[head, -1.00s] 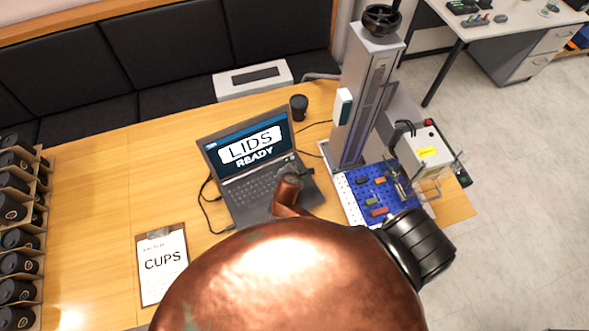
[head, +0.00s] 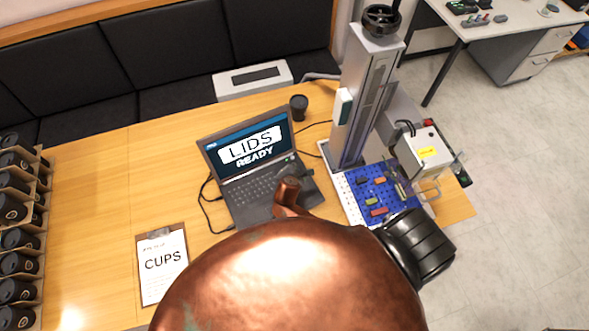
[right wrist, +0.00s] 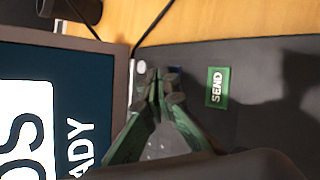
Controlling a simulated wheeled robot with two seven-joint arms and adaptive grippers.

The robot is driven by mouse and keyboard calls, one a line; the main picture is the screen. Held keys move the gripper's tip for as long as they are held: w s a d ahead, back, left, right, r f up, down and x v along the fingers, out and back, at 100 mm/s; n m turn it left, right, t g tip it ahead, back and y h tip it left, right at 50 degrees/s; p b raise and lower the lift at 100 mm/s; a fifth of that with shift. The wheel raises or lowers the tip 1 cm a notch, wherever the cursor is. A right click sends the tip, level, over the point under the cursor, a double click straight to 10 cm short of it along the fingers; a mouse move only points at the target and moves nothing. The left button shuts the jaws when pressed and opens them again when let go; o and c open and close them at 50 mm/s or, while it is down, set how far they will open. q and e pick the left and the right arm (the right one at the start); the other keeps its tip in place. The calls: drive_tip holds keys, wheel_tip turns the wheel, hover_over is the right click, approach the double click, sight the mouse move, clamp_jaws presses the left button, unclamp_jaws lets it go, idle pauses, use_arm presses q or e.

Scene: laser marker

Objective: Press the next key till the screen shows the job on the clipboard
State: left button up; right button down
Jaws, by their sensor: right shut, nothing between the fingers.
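The laptop screen (head: 247,147) reads "LIDS READY". The clipboard (head: 162,263) lies on the table at the left, and its sheet shows "CUPS" in large letters. In the right wrist view my right gripper (right wrist: 160,86) is shut and empty, its green fingers together over the laptop's keyboard side, beside the screen edge. A small blue patch (right wrist: 175,70) shows just behind the fingertips, mostly hidden; I cannot read it or tell whether the tips touch it. A green key marked "SEND" (right wrist: 217,87) lies right of the tips. My left gripper is out of view.
The laser marker column (head: 366,100) stands right of the laptop, with small coloured parts on its blue bed (head: 362,189). A black cup (head: 299,107) stands behind the laptop. A cup rack (head: 40,215) lines the left edge.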

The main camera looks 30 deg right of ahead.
drive_tip(key=shift+f, duration=0.25)
idle(0.4)
drive_tip(key=shift+r+p, duration=0.75)
drive_tip(key=shift+p, duration=0.25)
drive_tip(key=shift+r, duration=0.1)
wheel_tip(320, 180, up, 5)
drive_tip(key=p, duration=0.6)
drive_tip(key=shift+s+d, duration=0.1)
idle(0.5)
